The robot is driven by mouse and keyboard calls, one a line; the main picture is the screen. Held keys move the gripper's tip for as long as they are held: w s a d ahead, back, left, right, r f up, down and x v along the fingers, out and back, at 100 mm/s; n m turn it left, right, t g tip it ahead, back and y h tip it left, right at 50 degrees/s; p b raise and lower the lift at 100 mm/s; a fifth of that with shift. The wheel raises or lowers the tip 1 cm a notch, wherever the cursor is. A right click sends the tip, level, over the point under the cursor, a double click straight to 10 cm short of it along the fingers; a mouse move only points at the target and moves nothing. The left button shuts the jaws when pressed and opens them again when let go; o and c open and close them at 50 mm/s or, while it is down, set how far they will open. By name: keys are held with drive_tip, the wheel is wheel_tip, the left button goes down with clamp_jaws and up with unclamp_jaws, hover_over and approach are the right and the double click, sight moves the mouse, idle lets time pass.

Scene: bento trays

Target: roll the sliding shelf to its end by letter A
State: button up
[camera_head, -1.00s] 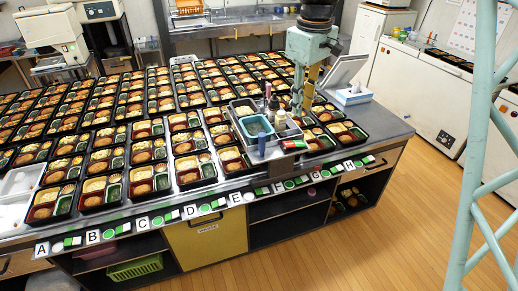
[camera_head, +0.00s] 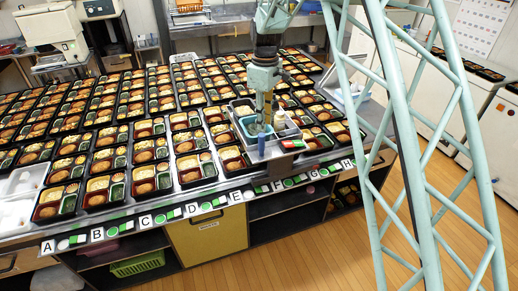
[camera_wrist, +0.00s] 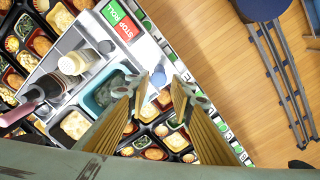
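The sliding shelf (camera_head: 275,153) is a grey-white tray standing over the bento trays at the front edge of the table, around letters E and F. It carries a teal bin (camera_head: 247,121), bottles and a green-and-red ROLL/STOP sign (camera_wrist: 122,19). The letter A card (camera_head: 47,246) is at the left end of the front edge. My gripper (camera_head: 262,122) points down at the shelf, over or near the teal bin. In the wrist view my gripper (camera_wrist: 162,88) has its fingers apart with nothing clearly between them. Whether it touches the shelf cannot be told.
Rows of filled bento trays (camera_head: 145,157) cover the table left of and behind the shelf. Lettered cards and green-white markers line the front edge. White empty trays (camera_head: 17,215) lie at the left end. Open wooden floor (camera_head: 300,250) lies in front.

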sight(262, 149)
drive_tip(key=shift+w+a+f, duration=0.25)
drive_tip(key=shift+a+f, duration=0.3)
drive_tip(key=shift+f, duration=0.05)
drive_tip(key=shift+f+p, duration=0.55)
drive_tip(key=shift+f, duration=6.3)
clamp_jaws()
